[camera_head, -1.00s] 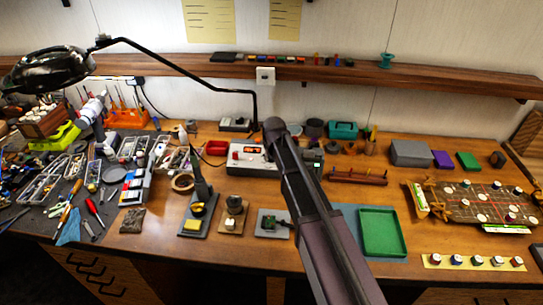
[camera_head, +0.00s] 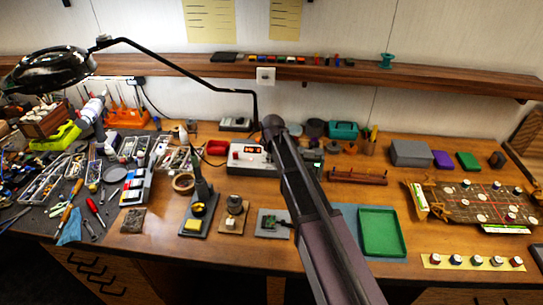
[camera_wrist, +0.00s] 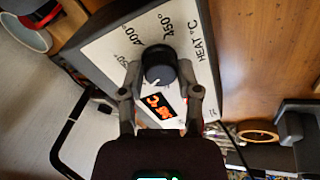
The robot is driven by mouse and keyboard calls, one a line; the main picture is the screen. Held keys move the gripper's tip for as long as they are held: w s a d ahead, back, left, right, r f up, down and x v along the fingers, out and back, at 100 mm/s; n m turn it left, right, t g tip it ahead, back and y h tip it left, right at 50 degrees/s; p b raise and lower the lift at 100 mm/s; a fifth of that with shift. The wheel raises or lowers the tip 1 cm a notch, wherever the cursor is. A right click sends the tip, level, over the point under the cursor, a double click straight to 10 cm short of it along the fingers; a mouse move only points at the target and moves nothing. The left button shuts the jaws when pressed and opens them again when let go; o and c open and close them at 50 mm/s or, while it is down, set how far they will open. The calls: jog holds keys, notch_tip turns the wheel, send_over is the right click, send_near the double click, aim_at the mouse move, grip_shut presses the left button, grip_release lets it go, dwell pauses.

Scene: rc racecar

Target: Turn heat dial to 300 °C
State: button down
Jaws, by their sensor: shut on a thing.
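The heat dial (camera_wrist: 158,58) is a round black knob with a white pointer mark, on the pale panel of a heat station (camera_wrist: 205,75). Labels 400° and 450° and the words HEAT °C are readable on the panel. The pointer mark faces the lower side of the wrist view, away from those two labels. An orange lit display (camera_wrist: 158,106) sits beside the dial; its digits are tilted and unclear. My gripper (camera_wrist: 160,70) is shut on the dial, one finger on each side. In the head view the station (camera_head: 247,158) is partly hidden by my arm, which also hides the gripper.
A lamp arm (camera_head: 190,73) reaches down behind the station. Tools crowd the left.

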dwell(0.3)
jog(key=shift+c, duration=1.5)
grip_release()
jog(key=shift+m, duration=0.4)
jog(key=m, duration=0.9)
jog(key=shift+d+t, duration=0.1)
jog(key=shift+t, duration=0.2)
jog(key=p+v, duration=1.3)
jog(key=v, duration=0.1)
jog(key=s+d+f+m+g+b, duration=0.1)
jog(key=s+d+f+b, duration=0.4)
jog(key=s+d, duration=0.3)
jog(key=s+d+f+m+g+b, duration=0.2)
jog(key=s+d+f+b, duration=0.3)
jog(key=s+d, duration=0.4)
jog(key=d+f, duration=0.1)
jog(key=d, duration=0.1)
jog(key=shift+d+f+g+h+b, duration=0.3)
jog(key=shift+d, duration=0.05)
